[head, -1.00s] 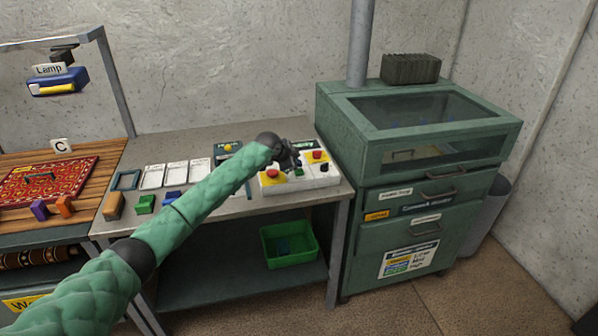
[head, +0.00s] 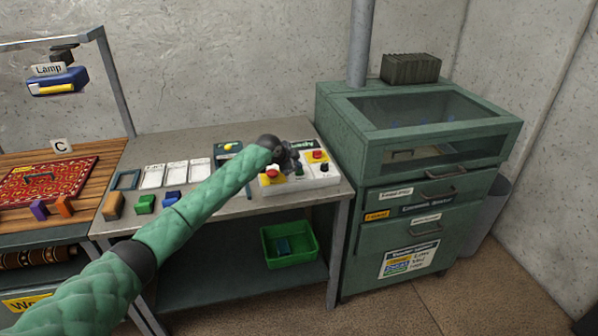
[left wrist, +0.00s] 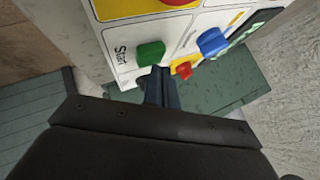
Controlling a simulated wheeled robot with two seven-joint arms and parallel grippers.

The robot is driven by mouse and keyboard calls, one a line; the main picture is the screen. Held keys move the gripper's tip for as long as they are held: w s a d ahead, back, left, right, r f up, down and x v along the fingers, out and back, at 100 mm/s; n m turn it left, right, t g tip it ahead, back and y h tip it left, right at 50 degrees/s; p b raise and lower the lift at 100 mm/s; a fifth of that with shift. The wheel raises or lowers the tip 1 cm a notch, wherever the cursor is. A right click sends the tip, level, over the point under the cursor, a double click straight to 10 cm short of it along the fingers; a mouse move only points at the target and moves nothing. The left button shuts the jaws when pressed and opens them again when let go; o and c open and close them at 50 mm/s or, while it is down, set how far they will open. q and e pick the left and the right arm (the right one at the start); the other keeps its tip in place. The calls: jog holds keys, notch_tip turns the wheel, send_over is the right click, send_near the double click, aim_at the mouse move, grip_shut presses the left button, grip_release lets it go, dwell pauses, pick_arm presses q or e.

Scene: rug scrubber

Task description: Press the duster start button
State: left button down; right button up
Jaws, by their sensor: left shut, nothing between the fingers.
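The white control box (head: 322,181) stands at the right end of the grey table. Its green button (left wrist: 150,53), with "Start" printed beside it, shows in the left wrist view. A blue knob (left wrist: 211,41) and a small red part (left wrist: 182,69) are to its right. My left gripper (head: 295,163) is over the box in the head view. Its fingers (left wrist: 160,76) are shut and empty, with the tips close to the green button in the left wrist view. I cannot tell whether they touch it. My right gripper is not in view.
A green cabinet (head: 345,150) with a glazed top stands right of the table. Left of the box lie white trays (head: 176,172) and small coloured blocks (head: 145,204). A green bin (head: 290,259) sits on the lower shelf.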

pick_arm(q)
jog(key=shift+f, duration=0.5)
dwell(0.5)
jog(key=shift+r, duration=0.15)
jog(key=shift+r+p, duration=0.35)
jog(key=shift+r, duration=0.45)
jog(key=shift+r, duration=0.1)
jog(key=shift+r+p, duration=1.3)
jog(key=shift+r, duration=1.15)
